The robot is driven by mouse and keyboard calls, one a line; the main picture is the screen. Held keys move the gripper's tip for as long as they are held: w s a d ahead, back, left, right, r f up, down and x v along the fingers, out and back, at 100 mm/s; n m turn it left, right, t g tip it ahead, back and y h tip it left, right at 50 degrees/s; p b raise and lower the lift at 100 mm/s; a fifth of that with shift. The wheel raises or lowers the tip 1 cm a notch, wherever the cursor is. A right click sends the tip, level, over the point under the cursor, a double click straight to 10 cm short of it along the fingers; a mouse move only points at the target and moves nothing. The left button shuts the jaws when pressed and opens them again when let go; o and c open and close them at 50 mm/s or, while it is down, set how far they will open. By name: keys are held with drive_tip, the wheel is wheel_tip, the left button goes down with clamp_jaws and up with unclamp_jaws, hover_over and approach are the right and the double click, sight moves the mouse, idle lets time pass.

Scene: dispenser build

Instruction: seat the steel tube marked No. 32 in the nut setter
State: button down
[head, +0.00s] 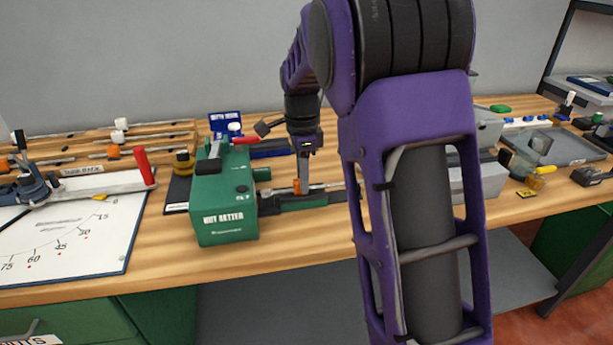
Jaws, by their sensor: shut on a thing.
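The nut setter (224,205) is a green box with white lettering, standing near the front of the wooden bench. It has a red-handled lever on top and a low dark green rail (305,203) on its right side. My gripper (302,190) points down over this rail, just right of the box. It is shut on a thin grey steel tube (330,187) lying roughly level along the rail, with an orange piece at the jaws. I cannot read a No. 32 mark. The tube's left end and its contact with the nut setter are too small to tell.
A white angle board (70,240) with a red-handled tool lies at left. Wooden racks (110,143) with rods stand behind it. A blue box (226,124) is behind the nut setter. My arm hides the bench centre right; a grey tray (565,148) is at right.

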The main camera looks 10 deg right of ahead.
drive_tip(key=shift+a+p, duration=0.35)
drive_tip(key=shift+a, duration=0.95)
drive_tip(key=shift+c, duration=1.5)
unclamp_jaws()
drive_tip(key=shift+r, duration=0.1)
drive_tip(key=shift+r+p, duration=3.15)
drive_tip(key=shift+r, duration=0.3)
